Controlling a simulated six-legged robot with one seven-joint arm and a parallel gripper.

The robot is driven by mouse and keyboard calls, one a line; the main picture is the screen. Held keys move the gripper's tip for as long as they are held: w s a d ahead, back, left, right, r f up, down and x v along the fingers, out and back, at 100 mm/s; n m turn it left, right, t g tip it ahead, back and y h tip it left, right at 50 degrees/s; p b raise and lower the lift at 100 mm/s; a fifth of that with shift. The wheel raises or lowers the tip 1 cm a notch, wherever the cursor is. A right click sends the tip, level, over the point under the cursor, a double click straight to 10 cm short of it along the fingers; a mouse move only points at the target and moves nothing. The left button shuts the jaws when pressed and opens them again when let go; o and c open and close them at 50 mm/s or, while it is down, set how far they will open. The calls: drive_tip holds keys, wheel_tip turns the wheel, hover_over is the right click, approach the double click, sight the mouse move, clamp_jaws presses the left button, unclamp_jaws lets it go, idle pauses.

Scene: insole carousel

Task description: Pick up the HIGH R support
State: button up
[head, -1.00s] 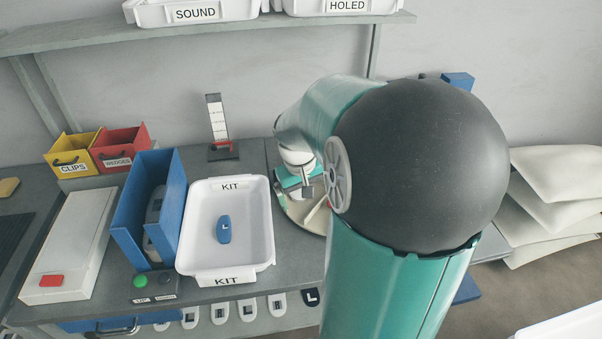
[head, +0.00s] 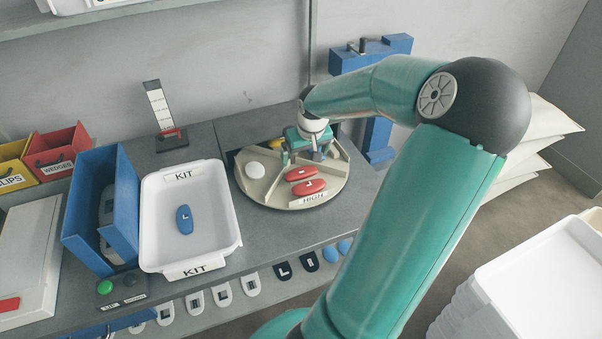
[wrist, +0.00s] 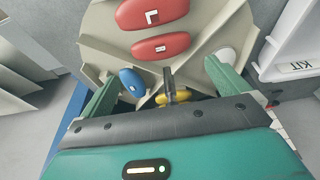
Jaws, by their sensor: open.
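The HIGH section of the round beige carousel (head: 262,195) holds two red supports. The one farther from the HIGH label (head: 313,197) is the red R support (head: 300,173); its small mark in the wrist view (wrist: 160,46) looks like R. The red L support (head: 309,188) lies beside it, nearer the label, and also shows in the wrist view (wrist: 152,12). My gripper (head: 303,157) is open and empty above the carousel, close to the R support. In the wrist view its fingers (wrist: 162,71) are spread wide, with the R support ahead of them.
Dividers split the carousel; a white piece (head: 255,168) and a small blue support (wrist: 133,82) lie in other sections. A dark post with yellow (wrist: 172,95) stands between my fingers in the wrist view. Left stands a KIT tray (head: 226,247) holding a blue L support (head: 184,219).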

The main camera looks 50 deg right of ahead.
sight(301, 171)
drive_tip(key=x, duration=0.7)
drive_tip(key=shift+a+f, duration=0.2)
drive_tip(key=shift+f, duration=0.1)
drive_tip(key=shift+c, duration=0.2)
drive_tip(key=c, duration=0.6)
